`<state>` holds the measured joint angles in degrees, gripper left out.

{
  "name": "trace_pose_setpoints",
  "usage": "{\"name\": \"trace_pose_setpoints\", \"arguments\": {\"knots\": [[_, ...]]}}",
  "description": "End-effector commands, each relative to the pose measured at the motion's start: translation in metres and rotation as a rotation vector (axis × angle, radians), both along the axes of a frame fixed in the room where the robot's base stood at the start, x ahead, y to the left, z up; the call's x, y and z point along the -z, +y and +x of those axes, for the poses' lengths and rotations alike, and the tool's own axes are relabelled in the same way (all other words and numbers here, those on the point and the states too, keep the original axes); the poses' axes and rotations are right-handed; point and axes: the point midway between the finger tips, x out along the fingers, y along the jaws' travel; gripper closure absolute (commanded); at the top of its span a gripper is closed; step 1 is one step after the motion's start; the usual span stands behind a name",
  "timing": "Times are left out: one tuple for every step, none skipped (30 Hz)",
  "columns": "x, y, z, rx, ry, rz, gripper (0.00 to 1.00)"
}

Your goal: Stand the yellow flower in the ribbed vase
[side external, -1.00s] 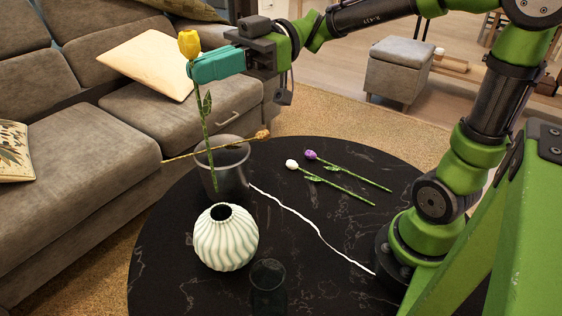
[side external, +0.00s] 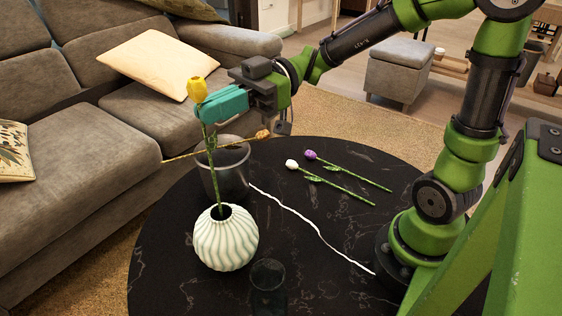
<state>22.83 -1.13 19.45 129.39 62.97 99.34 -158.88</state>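The yellow flower (side external: 197,89) is upright, its green stem running down from my gripper (side external: 207,106). My gripper's teal fingers are shut on the stem just below the bloom. The white ribbed vase (side external: 226,243) stands on the black round table. The stem's lower end appears at the vase's dark mouth; I cannot tell how far inside it is. The stem passes in front of the grey pot behind.
A dark grey pot (side external: 231,182) stands behind the vase, with an orange flower (side external: 262,134) lying across its rim. A dark glass (side external: 268,284) stands close in front. White (side external: 291,164) and purple (side external: 311,155) flowers lie on the table (side external: 330,283) to the right.

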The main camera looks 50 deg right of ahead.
Motion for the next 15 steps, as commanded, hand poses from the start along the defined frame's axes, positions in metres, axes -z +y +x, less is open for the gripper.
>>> {"name": "trace_pose_setpoints", "arguments": {"knots": [[0.003,0.0,0.0,0.0,0.002,0.0,1.0],[0.005,0.0,0.0,0.0,0.002,0.0,1.0],[0.008,0.0,0.0,0.0,0.003,0.001,1.0],[0.009,0.0,0.0,0.001,0.002,0.0,1.0],[0.011,0.0,0.0,0.001,0.002,0.0,1.0],[0.014,0.0,0.0,0.001,0.003,0.001,1.0],[0.015,0.0,0.0,0.001,0.003,0.001,1.0],[0.017,0.0,0.0,0.001,0.003,0.002,1.0],[0.02,0.0,0.0,0.001,0.002,0.001,1.0],[0.021,0.0,0.0,0.001,0.002,0.001,1.0],[0.023,0.0,0.001,0.002,0.003,0.002,1.0],[0.026,0.0,0.0,0.001,0.003,0.002,1.0],[0.027,0.0,0.0,0.001,0.002,0.001,1.0],[0.029,0.0,0.0,0.002,0.002,0.001,1.0],[0.031,0.0,0.0,0.001,0.003,0.002,1.0]]}}
